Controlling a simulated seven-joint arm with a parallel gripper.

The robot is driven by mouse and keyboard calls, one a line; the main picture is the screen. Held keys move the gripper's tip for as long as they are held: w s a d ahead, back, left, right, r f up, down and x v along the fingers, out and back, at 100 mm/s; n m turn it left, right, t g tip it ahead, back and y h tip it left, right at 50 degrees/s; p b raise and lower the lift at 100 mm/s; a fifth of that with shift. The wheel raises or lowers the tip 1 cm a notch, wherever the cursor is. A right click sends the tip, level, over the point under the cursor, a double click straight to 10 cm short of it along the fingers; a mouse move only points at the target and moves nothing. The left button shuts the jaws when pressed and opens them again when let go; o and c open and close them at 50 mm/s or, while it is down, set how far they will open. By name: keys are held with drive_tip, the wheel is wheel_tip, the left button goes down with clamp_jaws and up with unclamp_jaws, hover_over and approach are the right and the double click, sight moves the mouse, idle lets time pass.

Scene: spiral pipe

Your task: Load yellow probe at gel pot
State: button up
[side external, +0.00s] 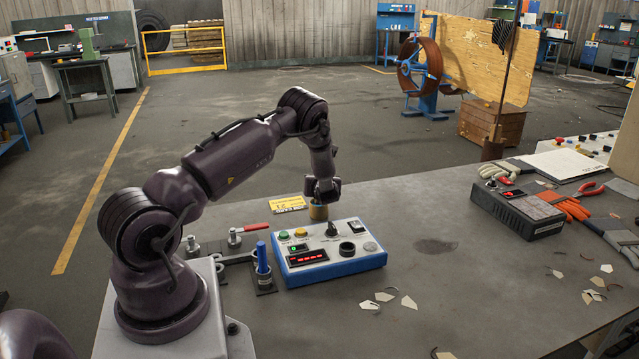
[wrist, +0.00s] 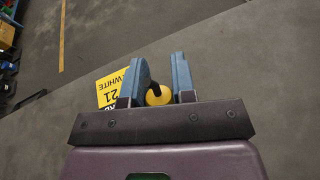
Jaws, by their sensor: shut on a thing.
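My gripper (side external: 320,192) points down at the far edge of the bench, right above a small tan pot (side external: 318,212), which looks like the gel pot. In the wrist view my gripper (wrist: 161,75) is shut on the yellow probe (wrist: 158,95), whose round yellow end shows between the two blue-grey fingers. The probe's lower part is hidden, and I cannot tell whether its tip is inside the pot. The pot cannot be made out in the wrist view. A yellow card (side external: 288,204) lies left of the pot; it also shows in the wrist view (wrist: 110,88).
A blue-and-white control box (side external: 332,252) with a red display stands just in front of the pot. A blue probe (side external: 262,258) stands upright in a holder left of it. Chips (side external: 388,297) lie to the right.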

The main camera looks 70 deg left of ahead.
drive_tip(key=shift+f, duration=0.6)
idle(1.1)
drive_tip(key=shift+d, duration=0.1)
wheel_tip(320, 180, up, 7)
drive_tip(key=shift+r, duration=0.15)
idle(0.6)
